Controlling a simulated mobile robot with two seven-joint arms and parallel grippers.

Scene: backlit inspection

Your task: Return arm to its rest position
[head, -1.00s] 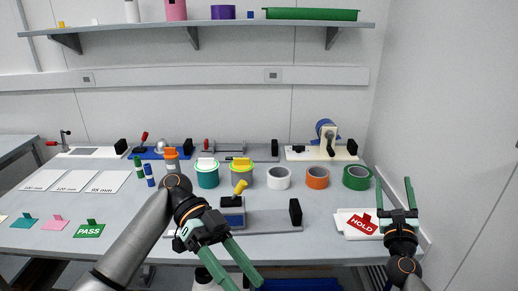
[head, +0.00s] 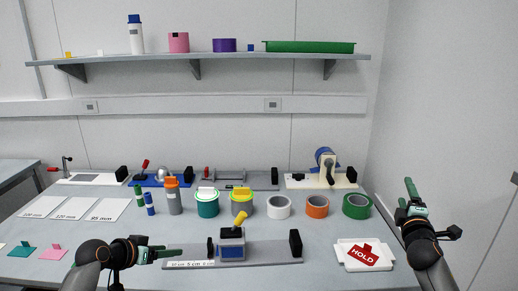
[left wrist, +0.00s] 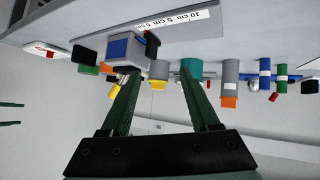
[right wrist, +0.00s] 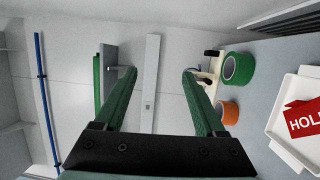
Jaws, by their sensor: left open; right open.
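My left gripper (head: 160,254) is at the front left of the bench, its green fingers pointing right toward the grey fixture with the blue block (head: 232,245). In the left wrist view its two fingers (left wrist: 157,85) stand apart with nothing between them. My right gripper (head: 407,196) is at the right end of the bench, above and right of the white tray with the red HOLD sign (head: 364,254). In the right wrist view its fingers (right wrist: 160,75) are apart and empty. Neither gripper touches an object.
Green (head: 356,206), orange (head: 317,207) and white (head: 279,207) rolls stand mid-bench beside teal (head: 207,206) and grey-green tubs. White cards (head: 75,208) lie at left. A shelf (head: 220,58) runs above. A wall is close on the right.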

